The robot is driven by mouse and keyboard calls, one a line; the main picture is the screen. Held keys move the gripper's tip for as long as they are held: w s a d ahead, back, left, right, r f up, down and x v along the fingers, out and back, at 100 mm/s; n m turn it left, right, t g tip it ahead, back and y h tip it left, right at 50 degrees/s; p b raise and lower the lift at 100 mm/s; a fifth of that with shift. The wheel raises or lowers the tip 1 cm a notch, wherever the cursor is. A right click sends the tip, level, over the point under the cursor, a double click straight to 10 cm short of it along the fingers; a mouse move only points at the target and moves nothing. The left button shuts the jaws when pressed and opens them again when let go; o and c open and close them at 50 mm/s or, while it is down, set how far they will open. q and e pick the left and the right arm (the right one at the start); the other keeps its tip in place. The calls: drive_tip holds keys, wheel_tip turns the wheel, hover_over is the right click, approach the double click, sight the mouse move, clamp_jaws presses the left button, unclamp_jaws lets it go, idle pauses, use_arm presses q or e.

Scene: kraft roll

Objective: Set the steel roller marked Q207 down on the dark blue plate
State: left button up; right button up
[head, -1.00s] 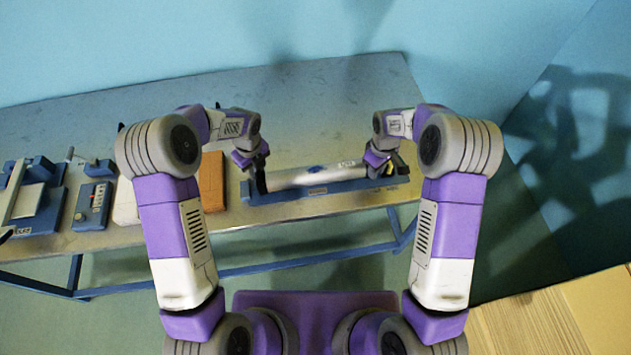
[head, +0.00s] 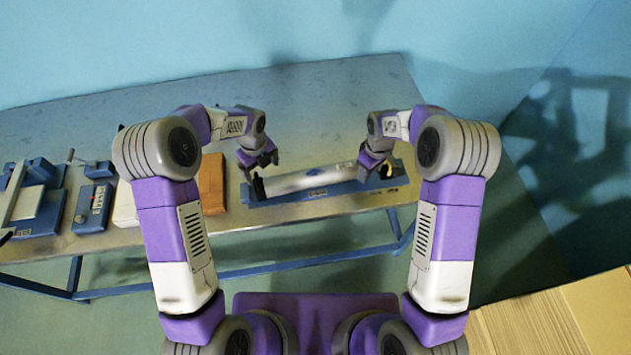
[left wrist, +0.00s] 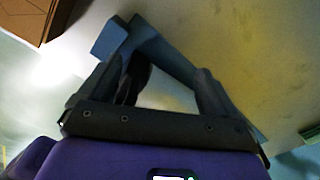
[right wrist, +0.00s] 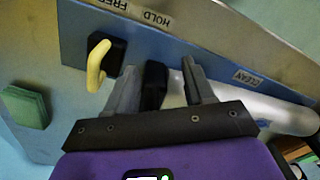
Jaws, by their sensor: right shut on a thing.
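The steel roller (head: 300,180) lies lengthwise along a long blue base (head: 315,194). A dark mark shows on it, but I cannot read Q207. It also shows in the right wrist view (right wrist: 265,112), running behind a finger. My right gripper (head: 372,170) is shut on the roller near its right end, beside a black block (right wrist: 154,85). My left gripper (head: 260,163) is open and empty above the base's left end, with a black support (left wrist: 135,78) seen between its fingers. I cannot tell whether this base is the dark blue plate.
A yellow hook lever (right wrist: 97,65) stands on the base near my right gripper, close to HOLD and FREE labels. An orange-brown block (head: 211,182), a blue box (head: 92,207) and a blue fixture (head: 35,210) stand to the left.

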use_arm(q)
wheel_tip(320, 180, up, 11)
drive_tip(key=shift+a, duration=0.15)
use_arm(e)
drive_tip(key=o, duration=0.8)
use_arm(q)
drive_tip(key=shift+f, duration=0.1)
use_arm(e)
drive_tip(key=shift+r, duration=0.1)
wheel_tip(320, 180, up, 12)
idle(0.3)
idle(0.4)
